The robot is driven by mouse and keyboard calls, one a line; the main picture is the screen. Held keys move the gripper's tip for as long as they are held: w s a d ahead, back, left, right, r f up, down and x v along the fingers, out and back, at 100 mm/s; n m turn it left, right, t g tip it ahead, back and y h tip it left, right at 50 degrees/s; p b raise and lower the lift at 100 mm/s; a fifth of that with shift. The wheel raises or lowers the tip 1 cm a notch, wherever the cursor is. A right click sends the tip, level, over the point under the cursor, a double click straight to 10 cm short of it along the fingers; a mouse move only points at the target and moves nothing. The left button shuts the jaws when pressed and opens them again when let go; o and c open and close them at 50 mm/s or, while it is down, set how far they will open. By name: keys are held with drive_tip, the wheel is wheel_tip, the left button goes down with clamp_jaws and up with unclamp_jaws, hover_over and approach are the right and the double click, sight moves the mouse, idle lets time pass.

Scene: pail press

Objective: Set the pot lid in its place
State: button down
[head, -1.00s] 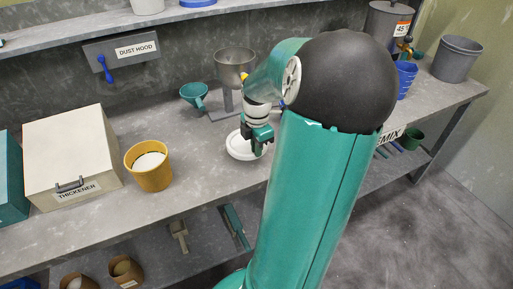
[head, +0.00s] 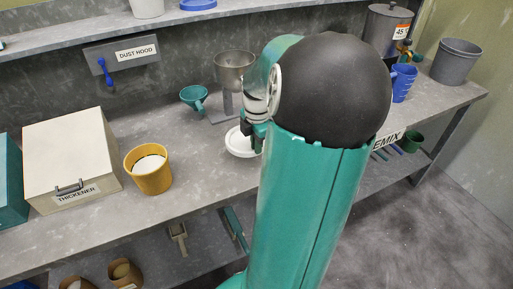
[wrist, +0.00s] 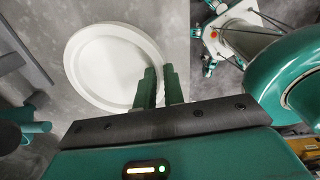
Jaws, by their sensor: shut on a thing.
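A white round lid (head: 238,146) with a raised rim shows over the middle of the bench, partly behind my arm. In the wrist view the lid (wrist: 108,62) fills the upper left, its underside or top facing the camera; I cannot tell which. My gripper (wrist: 160,88) is shut on the lid's rim. In the head view my gripper (head: 254,138) is mostly hidden behind my own arm. A yellow pot (head: 148,181) with a white, pale top inside stands open on the bench to the left.
A cream thickener box (head: 72,150) stands at the left. A blue jug (head: 404,82) and grey bucket (head: 456,62) stand right. Bench between pot and lid is clear.

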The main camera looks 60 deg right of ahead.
drive_tip(key=shift+r, duration=2.75)
